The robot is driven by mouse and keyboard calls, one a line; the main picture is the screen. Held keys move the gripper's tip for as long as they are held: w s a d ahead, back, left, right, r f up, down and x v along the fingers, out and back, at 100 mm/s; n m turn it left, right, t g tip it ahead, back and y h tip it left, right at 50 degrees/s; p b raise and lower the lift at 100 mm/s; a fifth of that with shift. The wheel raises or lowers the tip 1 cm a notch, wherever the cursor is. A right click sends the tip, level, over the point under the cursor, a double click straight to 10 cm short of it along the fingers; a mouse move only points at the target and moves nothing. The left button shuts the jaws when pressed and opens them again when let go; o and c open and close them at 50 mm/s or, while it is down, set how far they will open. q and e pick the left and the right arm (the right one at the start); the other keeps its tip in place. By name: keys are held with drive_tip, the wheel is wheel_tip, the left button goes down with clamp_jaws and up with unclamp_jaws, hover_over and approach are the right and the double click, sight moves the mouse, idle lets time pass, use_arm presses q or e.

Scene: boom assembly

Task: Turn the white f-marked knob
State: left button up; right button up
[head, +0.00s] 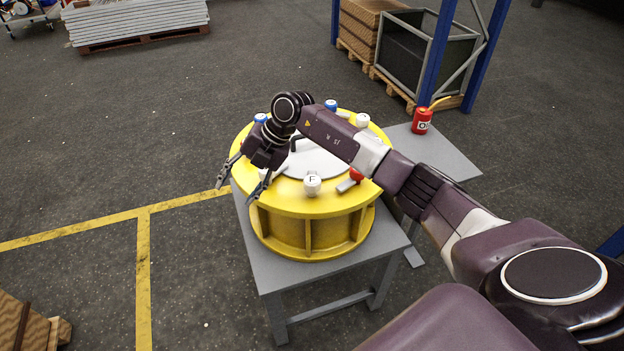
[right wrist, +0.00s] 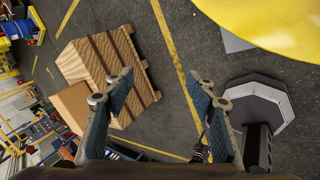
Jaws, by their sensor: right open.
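The white knob marked F (head: 312,184) stands upright on the front rim of the round yellow drum (head: 296,206). My right gripper (head: 243,180) is open and empty at the drum's left edge, to the left of the F knob and apart from it. In the right wrist view the two fingers (right wrist: 160,82) are spread with nothing between them. The F knob does not show there; only part of the yellow drum (right wrist: 275,22) shows at the top right. My left gripper is not in view.
The drum stands on a grey table (head: 258,262). Blue knobs (head: 330,105) and another white knob (head: 362,120) stand farther back. A red can (head: 422,122) stands on a side table (head: 440,152).

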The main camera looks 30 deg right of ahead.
sight(312, 179)
drive_tip(key=s+d+m+g+h, duration=0.1)
drive_tip(key=d+h, duration=0.1)
drive_tip(key=d, duration=0.4)
drive_tip(key=s+d+r+m+g+h, duration=0.1)
drive_tip(key=d+h, duration=0.1)
drive_tip(key=d, duration=0.5)
drive_tip(key=s+d+r+m+g+h, duration=0.1)
drive_tip(key=d+h, duration=0.1)
drive_tip(key=d, duration=0.4)
drive_tip(key=shift+s+d+r+m, duration=0.25)
drive_tip(key=shift+s+d+m, duration=0.05)
drive_tip(key=shift+s, duration=0.05)
drive_tip(key=shift+f+p, duration=0.35)
wheel_tip(312, 179, down, 6)
drive_tip(key=shift+p, duration=1.1)
drive_tip(key=shift+f, duration=0.5)
drive_tip(key=shift+c, duration=0.5)
drive_tip(key=c, duration=1.1)
